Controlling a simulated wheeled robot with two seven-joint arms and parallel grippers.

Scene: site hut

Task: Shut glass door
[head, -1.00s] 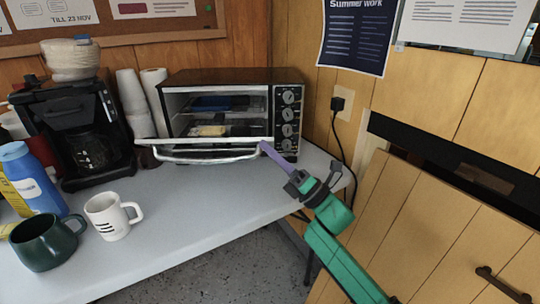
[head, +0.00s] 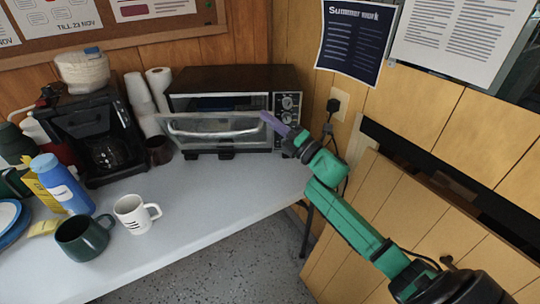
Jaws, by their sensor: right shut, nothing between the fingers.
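The toaster oven (head: 235,80) stands at the back of the grey table. Its glass door (head: 215,126) is raised well up in front of the opening, with its handle across it, tilted and still a little apart from the frame at the top. My right gripper (head: 266,119), with purple fingers, is shut and empty at the door's right end, by the handle's right side. Whether the fingers touch the door I cannot tell. My left gripper is not in view.
A coffee maker (head: 95,135) and paper cups (head: 140,95) stand left of the oven. A white mug (head: 136,213), a green mug (head: 83,237) and a blue bottle (head: 63,184) stand at the front left. The table before the oven is clear.

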